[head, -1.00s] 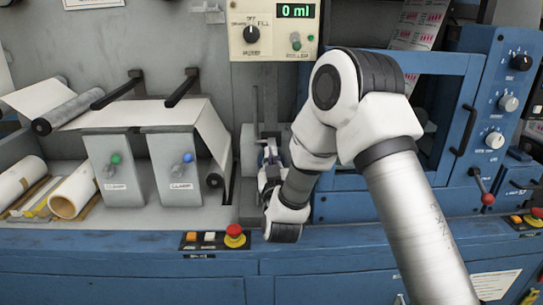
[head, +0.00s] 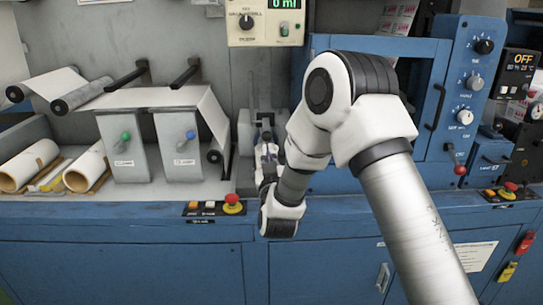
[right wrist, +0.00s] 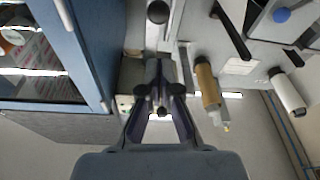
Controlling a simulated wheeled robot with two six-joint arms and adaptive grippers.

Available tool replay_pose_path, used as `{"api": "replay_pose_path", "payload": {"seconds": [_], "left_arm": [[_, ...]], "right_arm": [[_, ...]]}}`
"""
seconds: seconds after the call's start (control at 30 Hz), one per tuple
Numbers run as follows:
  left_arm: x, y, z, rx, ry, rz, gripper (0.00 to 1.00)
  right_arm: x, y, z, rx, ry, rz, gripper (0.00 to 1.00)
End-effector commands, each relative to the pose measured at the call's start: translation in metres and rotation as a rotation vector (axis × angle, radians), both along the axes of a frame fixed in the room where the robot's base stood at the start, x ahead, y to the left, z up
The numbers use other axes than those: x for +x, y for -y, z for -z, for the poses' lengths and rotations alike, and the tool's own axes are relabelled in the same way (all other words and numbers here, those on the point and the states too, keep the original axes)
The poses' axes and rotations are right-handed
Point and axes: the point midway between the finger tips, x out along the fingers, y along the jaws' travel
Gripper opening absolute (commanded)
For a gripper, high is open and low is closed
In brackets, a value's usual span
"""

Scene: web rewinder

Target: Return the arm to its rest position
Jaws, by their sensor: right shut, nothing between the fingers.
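My right arm reaches in from the lower right of the head view, its elbow raised in front of the blue cabinet. My right gripper (head: 266,147) is small and partly hidden by its own wrist, in front of the gap between the clamp panels and the cabinet. In the right wrist view the right gripper (right wrist: 162,102) has its dark fingers together at the tips, with nothing between them. My left gripper is not in view.
Two grey clamp panels (head: 127,148) with a green and a blue knob stand left of the gripper. A blue cabinet (head: 440,95) is behind and right of the arm. A red button (head: 232,200) sits on the front ledge below. Paper rolls (head: 28,165) lie at left.

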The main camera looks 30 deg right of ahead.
Motion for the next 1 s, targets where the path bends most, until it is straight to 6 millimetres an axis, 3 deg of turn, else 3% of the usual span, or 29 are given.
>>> {"api": "replay_pose_path", "payload": {"seconds": [0.53, 0.63, 0.67, 0.77, 0.83, 0.97, 1.0], "left_arm": [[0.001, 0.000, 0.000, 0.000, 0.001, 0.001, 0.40], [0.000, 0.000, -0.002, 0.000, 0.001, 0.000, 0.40], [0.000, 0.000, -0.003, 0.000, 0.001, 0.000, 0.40], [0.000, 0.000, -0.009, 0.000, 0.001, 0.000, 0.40], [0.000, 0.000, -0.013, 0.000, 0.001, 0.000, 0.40], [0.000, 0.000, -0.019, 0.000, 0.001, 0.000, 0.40], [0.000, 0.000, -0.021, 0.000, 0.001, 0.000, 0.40]], "right_arm": [[0.001, 0.000, -0.001, -0.002, 0.004, 0.000, 0.00], [0.001, -0.001, 0.014, -0.002, -0.027, -0.002, 0.00], [0.001, -0.002, 0.026, -0.005, -0.049, -0.004, 0.00], [-0.009, -0.012, 0.085, -0.015, -0.173, -0.022, 0.00], [-0.027, -0.025, 0.140, -0.017, -0.310, -0.061, 0.00], [-0.080, -0.052, 0.244, 0.049, -0.612, -0.155, 0.00], [-0.102, -0.061, 0.272, 0.083, -0.710, -0.182, 0.00]]}}
